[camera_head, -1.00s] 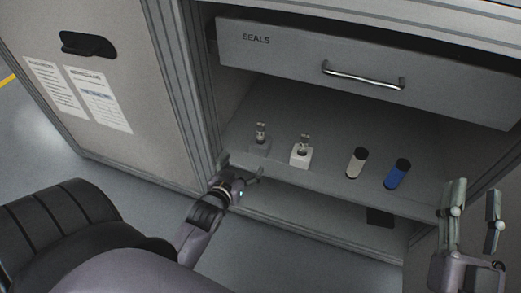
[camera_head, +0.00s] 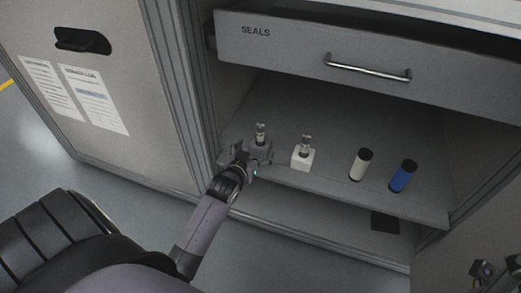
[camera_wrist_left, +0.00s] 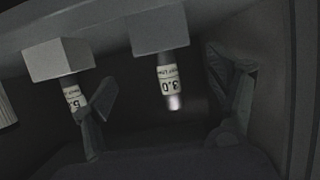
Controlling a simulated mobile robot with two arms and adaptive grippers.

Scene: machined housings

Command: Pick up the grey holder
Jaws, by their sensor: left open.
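The grey holder (camera_head: 261,148) is a small block on the open shelf under the SEALS drawer, with a small metallic vial-like piece standing in it. In the left wrist view, which looks upside down, the grey holder (camera_wrist_left: 158,33) carries a piece labelled "3.0". My left gripper (camera_head: 251,156) is open at the shelf's front edge, just in front of the holder and partly covering its lower part. In its wrist view, its fingers (camera_wrist_left: 165,108) stand apart on either side of the labelled piece, with nothing gripped. My right gripper (camera_head: 488,272) shows only in part at the lower right corner.
A white holder (camera_head: 302,159) with a similar piece stands close to the right of the grey one. A white cylinder (camera_head: 361,164) and a blue cylinder (camera_head: 402,176), both black-capped, stand farther right. The drawer (camera_head: 360,65) overhangs the shelf; the cabinet's side wall is at left.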

